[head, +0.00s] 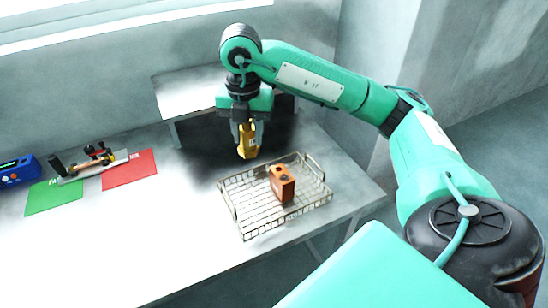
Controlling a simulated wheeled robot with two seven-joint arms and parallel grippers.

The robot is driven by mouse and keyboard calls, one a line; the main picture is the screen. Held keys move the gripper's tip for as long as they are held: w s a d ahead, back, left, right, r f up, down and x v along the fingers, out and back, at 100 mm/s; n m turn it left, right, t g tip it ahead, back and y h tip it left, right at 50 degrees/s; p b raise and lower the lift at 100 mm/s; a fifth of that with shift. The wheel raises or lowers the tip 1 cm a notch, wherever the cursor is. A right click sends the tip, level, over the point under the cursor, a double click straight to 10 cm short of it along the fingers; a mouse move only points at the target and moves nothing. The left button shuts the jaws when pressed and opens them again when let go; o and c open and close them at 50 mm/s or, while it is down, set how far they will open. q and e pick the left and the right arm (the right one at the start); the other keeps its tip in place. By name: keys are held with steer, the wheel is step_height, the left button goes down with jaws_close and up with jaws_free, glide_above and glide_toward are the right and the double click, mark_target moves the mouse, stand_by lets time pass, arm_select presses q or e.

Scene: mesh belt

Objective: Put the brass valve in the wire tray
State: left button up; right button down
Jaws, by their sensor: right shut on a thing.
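The brass valve (247,150) is a yellow-gold piece hanging upright from my right gripper (246,134). That gripper points down and is shut on the valve's upper part, so this part is partly hidden by the fingers. In the picture the valve shows just above the back left part of the wire tray (237,221), apart from the tray's mesh floor. The wire tray is a shallow mesh basket with a handle at its right end. My left gripper is out of view.
An orange-brown block (286,187) stands in the wire tray, right of its middle. A raised grey shelf (190,93) is behind. Green (52,197) and red (133,170) mats, a tool and a blue device (17,172) lie at left. The table's front middle is clear.

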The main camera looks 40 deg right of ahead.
steer(key=m, duration=0.3)
steer(key=shift+w+d, duration=0.1)
steer(key=shift+d, duration=0.3)
steer(key=shift+f+m+b, duration=0.35)
steer(key=shift+m, duration=0.05)
step_height(320, 180, down, 7)
steer(key=p, duration=0.1)
glide_toward(256, 202)
step_height(256, 202, down, 3)
steer(key=shift+f+p, duration=0.1)
steer(key=shift+p, duration=0.25)
steer(key=shift+f, duration=0.3)
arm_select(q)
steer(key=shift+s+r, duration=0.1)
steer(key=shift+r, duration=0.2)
arm_select(e)
steer(key=shift+f, duration=0.1)
